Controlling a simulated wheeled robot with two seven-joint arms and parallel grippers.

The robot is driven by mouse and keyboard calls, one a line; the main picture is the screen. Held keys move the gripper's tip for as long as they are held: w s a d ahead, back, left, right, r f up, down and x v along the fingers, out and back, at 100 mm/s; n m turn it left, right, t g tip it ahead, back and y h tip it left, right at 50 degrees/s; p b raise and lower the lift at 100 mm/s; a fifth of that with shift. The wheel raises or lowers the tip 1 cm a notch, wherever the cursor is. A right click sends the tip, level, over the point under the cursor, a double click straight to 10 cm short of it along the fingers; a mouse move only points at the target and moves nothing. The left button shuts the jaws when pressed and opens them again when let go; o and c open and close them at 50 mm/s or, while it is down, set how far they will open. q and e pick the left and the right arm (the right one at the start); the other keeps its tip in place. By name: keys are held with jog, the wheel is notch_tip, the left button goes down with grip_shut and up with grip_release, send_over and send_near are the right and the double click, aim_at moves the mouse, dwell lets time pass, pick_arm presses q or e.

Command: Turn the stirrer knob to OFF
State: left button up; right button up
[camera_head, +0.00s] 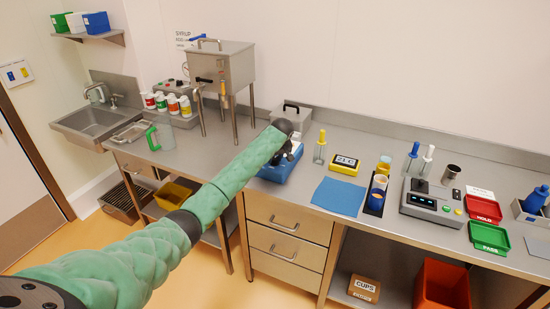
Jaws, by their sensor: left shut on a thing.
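My left arm reaches across from the lower left to a blue-based unit (278,171) with a grey metal lidded top (293,116) on the counter. My left gripper (291,156) is at the front of this unit, shut on what appears to be the stirrer knob. The knob itself and its OFF mark are hidden behind my gripper and forearm, so its setting cannot be read. My right gripper is not in view.
A steel hopper (222,68) on legs stands left on the counter (345,140), near several bottles and a green-handled jug (160,136). Right of the unit are a dropper bottle (320,148), a yellow timer (345,164), a blue mat (338,196) and a scale (432,203).

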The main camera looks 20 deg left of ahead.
pick_arm(q)
jog(key=shift+r, duration=0.15)
dwell(0.3)
jog(key=o, duration=0.8)
jog(key=shift+o, duration=0.8)
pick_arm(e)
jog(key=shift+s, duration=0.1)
pick_arm(q)
jog(key=shift+s+d+r+b, duration=0.1)
jog(key=shift+d+r+b, duration=0.05)
jog(key=shift+r+b, duration=0.2)
jog(key=b+v, duration=0.2)
jog(key=v, duration=0.3)
jog(key=shift+d+r+b, duration=0.15)
jog(key=shift+r+b, duration=0.15)
jog(key=shift+s+d+r, duration=0.1)
jog(key=shift+s+r, duration=0.15)
jog(key=shift+r, duration=0.3)
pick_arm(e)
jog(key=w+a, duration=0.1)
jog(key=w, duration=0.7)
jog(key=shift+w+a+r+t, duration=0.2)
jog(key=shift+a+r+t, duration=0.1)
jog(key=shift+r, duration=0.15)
